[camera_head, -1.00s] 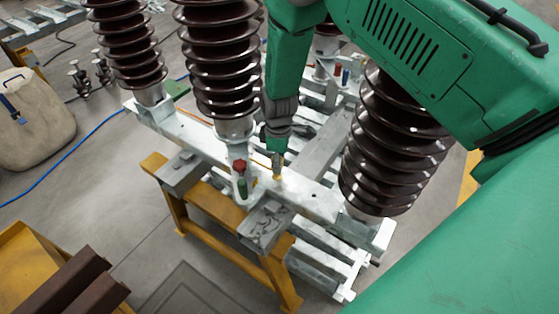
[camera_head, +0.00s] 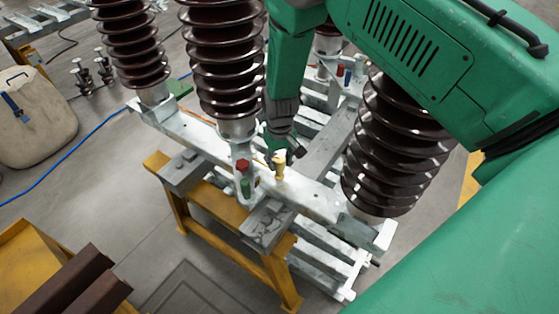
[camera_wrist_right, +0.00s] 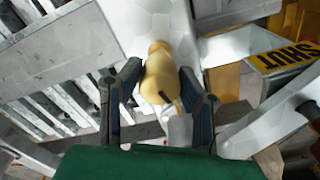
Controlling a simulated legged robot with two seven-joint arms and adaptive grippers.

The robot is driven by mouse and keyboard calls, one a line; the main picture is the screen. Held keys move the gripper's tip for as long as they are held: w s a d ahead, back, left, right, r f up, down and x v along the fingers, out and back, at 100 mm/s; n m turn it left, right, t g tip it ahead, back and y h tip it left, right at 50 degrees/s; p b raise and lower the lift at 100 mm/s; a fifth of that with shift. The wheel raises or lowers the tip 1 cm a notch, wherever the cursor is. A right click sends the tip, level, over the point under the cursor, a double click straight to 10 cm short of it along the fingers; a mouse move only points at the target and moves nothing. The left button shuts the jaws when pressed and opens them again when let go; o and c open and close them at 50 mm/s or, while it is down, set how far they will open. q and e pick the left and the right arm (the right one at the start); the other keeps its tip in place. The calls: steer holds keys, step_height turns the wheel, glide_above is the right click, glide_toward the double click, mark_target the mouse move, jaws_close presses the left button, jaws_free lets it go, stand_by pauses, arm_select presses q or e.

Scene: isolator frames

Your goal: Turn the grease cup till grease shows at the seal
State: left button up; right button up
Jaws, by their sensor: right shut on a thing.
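The grease cup is a small cream-yellow knob (camera_head: 280,163) standing on the galvanised beam between two brown insulators. In the right wrist view the yellow cup (camera_wrist_right: 160,75) sits between the two dark fingers, with a small dark mark on its near end. My right gripper (camera_head: 287,154) comes down from above at the cup. In the wrist view the right gripper (camera_wrist_right: 158,92) is shut on the cup, one finger along each side. I cannot make out any seal or grease there. My left gripper is not in view.
A red-topped fitting (camera_head: 243,166) stands on the beam just left of the cup. Ribbed brown insulators (camera_head: 221,60) rise close by, another (camera_head: 392,150) to the right. A yellow stand (camera_head: 225,240) bears the beam.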

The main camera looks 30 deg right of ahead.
mark_target(279, 158)
steer(key=m, duration=0.6)
steer(key=shift+w+d+r, duration=0.1)
steer(key=shift+w+r, duration=0.1)
steer(key=shift+w, duration=0.2)
steer(key=shift+m, duration=0.4)
steer(key=o, duration=1.1)
steer(key=shift+o, duration=0.2)
steer(key=shift+s+f, duration=0.1)
steer(key=shift+s, duration=0.05)
step_height(279, 158, up, 12)
